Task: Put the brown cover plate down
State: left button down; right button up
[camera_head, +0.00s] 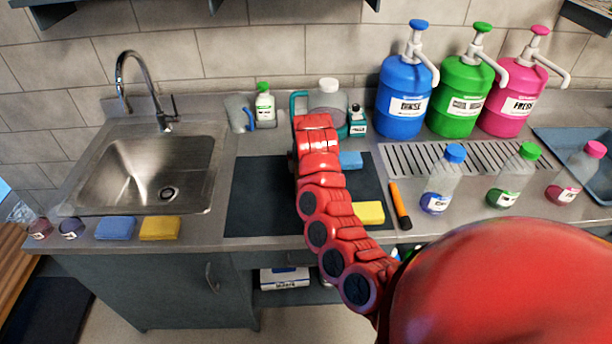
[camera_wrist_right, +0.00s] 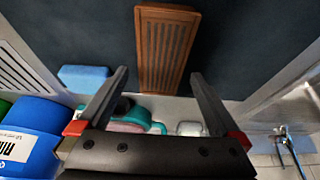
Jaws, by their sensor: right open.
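The brown cover plate (camera_wrist_right: 166,48), a slatted rectangle, appears to lie on the dark mat (camera_wrist_right: 80,30) in the right wrist view. My right gripper (camera_wrist_right: 158,75) is open, its two fingers apart on either side of the plate's near end. Neither finger visibly presses on the plate, and I cannot tell the gap in height. In the head view my red right arm reaches over the dark mat (camera_head: 257,205) and hides the plate and most of the gripper. My left gripper is in neither view.
A blue sponge (camera_head: 350,160) and a yellow sponge (camera_head: 369,213) lie on the mat beside my arm. An orange-handled tool (camera_head: 400,205) lies to the right. Pump jugs (camera_head: 402,95) and bottles stand behind and right. The sink (camera_head: 150,175) is left.

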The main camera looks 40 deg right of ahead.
jog(key=shift+w+f, duration=0.1)
jog(key=shift+f, duration=0.15)
jog(key=shift+w+d+f+p, duration=0.15)
jog(key=shift+f+p, duration=0.1)
jog(key=shift+p, duration=0.2)
jog(key=p+x, duration=0.1)
jog(key=x, duration=0.2)
jog(key=shift+w+f, duration=0.15)
jog(key=shift+f, duration=0.15)
jog(key=shift+w+f, duration=0.15)
jog(key=shift+f, duration=0.25)
jog(key=shift+c, duration=0.3)
jog(key=c, duration=1.5)
jog(key=shift+r, duration=0.15)
